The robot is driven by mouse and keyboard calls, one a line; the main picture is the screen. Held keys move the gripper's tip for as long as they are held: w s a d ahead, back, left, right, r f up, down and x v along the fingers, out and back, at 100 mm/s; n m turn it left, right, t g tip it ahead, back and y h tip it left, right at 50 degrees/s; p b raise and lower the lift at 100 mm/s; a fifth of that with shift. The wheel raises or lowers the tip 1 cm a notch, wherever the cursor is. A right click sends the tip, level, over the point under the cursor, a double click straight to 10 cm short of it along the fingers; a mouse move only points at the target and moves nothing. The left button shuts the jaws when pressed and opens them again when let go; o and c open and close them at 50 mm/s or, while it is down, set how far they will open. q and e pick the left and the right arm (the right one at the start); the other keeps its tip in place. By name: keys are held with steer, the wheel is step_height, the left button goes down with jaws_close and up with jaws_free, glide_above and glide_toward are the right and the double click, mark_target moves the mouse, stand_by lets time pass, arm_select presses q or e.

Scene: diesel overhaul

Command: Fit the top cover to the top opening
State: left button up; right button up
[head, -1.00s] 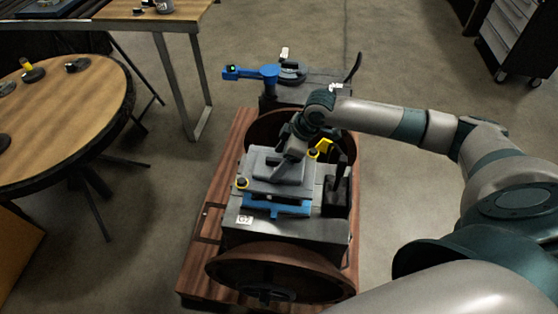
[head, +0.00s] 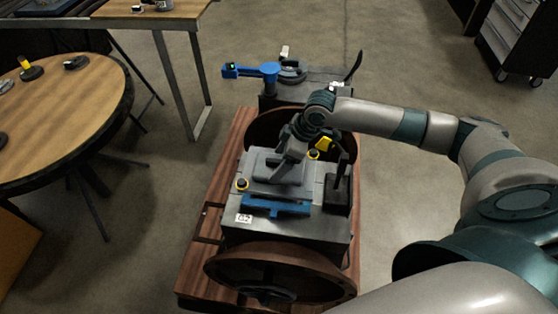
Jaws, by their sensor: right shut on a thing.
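The top cover (head: 262,182) is a flat grey plate with a raised middle. It lies on top of the grey engine block labelled G2 (head: 330,226), between two yellow-ringed knobs (head: 242,184) and behind a blue bar (head: 275,206). The top opening is not visible; the cover and my gripper hide that area. My right gripper (head: 287,172) reaches down onto the middle of the cover and is shut on it; the fingertips are partly hidden. Whether the cover is fully flush I cannot tell. My left gripper is not in view.
The block sits on a wooden pallet (head: 196,270) with brown round flanges (head: 280,270) at front and back. A black lever part (head: 340,185) stands right of the cover. A round wooden table (head: 70,110) is at left.

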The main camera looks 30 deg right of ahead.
steer(key=shift+f+b, duration=0.7)
step_height(320, 180, down, 2)
steer(key=shift+f+b, duration=0.1)
steer(key=shift+b, duration=1.15)
steer(key=shift+f, duration=0.15)
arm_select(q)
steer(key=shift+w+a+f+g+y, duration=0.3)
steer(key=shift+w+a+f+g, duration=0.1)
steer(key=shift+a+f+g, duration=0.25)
arm_select(e)
steer(key=shift+w+f, duration=0.1)
steer(key=shift+f, duration=0.6)
arm_select(q)
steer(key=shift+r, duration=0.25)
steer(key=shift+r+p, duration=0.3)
steer(key=shift+p, duration=0.2)
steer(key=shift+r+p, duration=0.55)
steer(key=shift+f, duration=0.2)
arm_select(e)
steer(key=shift+f, duration=0.95)
